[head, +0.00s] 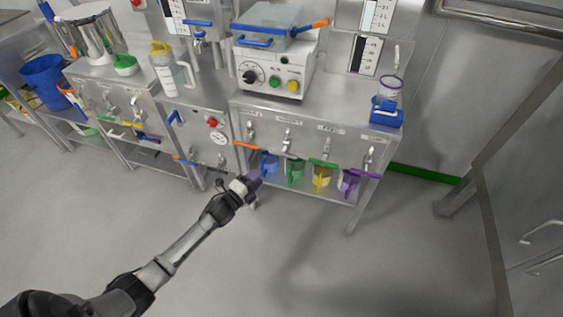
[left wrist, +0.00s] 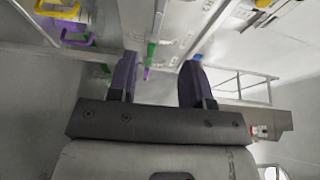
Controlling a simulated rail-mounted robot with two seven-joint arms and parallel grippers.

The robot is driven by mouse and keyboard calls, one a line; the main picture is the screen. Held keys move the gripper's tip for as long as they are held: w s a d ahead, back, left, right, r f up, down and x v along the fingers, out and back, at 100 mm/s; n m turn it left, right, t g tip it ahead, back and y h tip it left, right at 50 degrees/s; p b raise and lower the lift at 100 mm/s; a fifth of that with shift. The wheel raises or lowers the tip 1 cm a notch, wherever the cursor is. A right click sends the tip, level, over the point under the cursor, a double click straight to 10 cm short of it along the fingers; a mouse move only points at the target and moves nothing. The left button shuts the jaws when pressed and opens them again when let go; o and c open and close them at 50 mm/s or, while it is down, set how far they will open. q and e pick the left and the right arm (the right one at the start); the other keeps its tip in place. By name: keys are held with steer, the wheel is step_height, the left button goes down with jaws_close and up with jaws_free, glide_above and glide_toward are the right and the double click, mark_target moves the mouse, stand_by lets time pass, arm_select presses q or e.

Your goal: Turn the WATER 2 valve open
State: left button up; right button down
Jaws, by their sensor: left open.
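A row of several small taps sits on the front panel of the steel bench in the head view. My left gripper (head: 251,181) is below and in front of the row's left end, apart from the levers. In the left wrist view its purple fingers (left wrist: 158,85) stand apart with nothing between them. My right gripper is not in view.
Coloured jugs, blue (head: 270,164), green (head: 295,171), yellow (head: 321,178) and purple (head: 349,182), hang or stand below the taps, close to my left gripper. A white device (head: 272,76) stands on the bench. The floor in front (head: 290,260) is clear.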

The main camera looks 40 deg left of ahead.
mark_target(282, 155)
arm_select(q)
steer(key=w+b, duration=0.5)
steer(key=w, duration=0.8)
steer(key=shift+w+f, duration=0.1)
steer(key=shift+w, duration=0.3)
jaws_close()
